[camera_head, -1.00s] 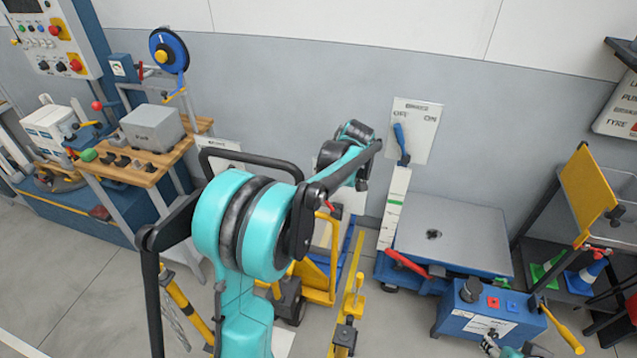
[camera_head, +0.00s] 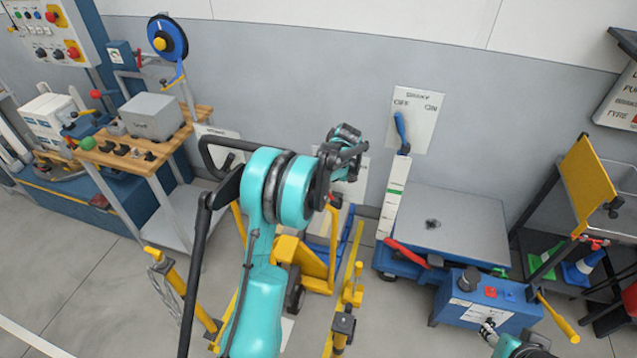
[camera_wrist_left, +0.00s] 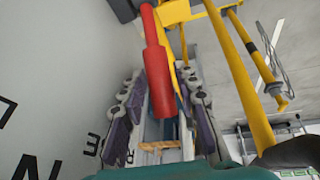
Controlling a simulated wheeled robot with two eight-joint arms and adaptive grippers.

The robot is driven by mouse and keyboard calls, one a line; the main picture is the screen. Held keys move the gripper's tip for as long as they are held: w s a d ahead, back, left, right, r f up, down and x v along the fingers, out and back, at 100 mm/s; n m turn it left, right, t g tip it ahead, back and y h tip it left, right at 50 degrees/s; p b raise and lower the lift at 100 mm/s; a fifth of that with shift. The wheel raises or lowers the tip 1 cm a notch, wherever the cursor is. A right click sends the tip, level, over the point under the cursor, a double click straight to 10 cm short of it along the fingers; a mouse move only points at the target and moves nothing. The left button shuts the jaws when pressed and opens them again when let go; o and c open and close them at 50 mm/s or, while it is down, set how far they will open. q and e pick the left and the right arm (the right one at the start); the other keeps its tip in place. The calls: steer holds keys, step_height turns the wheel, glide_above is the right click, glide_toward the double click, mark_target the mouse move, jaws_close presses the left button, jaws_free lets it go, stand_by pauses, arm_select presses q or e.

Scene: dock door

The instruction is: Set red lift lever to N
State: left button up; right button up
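The red lift lever (camera_wrist_left: 158,75) runs down the middle of the left wrist view, a long red grip on the yellow lift frame. A small red part (camera_head: 334,200), probably the lever, shows beside my left wrist in the head view. My left gripper (camera_wrist_left: 160,95) has its two padded fingers apart, with the lever's lower end in the gap between them. I cannot tell whether they touch it. Dark letters (camera_wrist_left: 32,166), including N, E and R, are on the wall panel at left. My right gripper (camera_head: 488,328) is small at the lower right; its fingers are unclear.
Yellow lift frame bars (camera_wrist_left: 240,75) stand close on the right of the left gripper. A brake panel (camera_head: 416,118) with a blue lever, a grey platform cart (camera_head: 455,225) and a blue control box (camera_head: 485,312) are to the right. A wooden bench (camera_head: 150,150) is at left.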

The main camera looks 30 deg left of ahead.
arm_select(q)
jaws_close()
steer(key=shift+w+d+r+y+b, duration=0.15)
steer(key=shift+d+r+y+b, duration=0.15)
steer(key=shift+d+y, duration=0.35)
steer(key=shift+w+d+r+y+b, duration=0.1)
steer(key=shift+d+r+y+b, duration=0.15)
steer(key=shift+d+y, duration=0.35)
steer(key=shift+w+d+r+m+g+y+b, duration=0.2)
steer(key=shift+d+y+b, duration=0.2)
steer(key=shift+d+y, duration=0.25)
steer(key=shift+w+d+r+m+g+y+b, duration=0.15)
steer(key=shift+d+y+b, duration=0.25)
steer(key=shift+y, duration=0.4)
steer(key=shift+w+d+r+m+g+y+b, duration=0.1)
steer(key=shift+d+g+y+b, duration=0.25)
steer(key=shift+d+y, duration=0.3)
jaws_free()
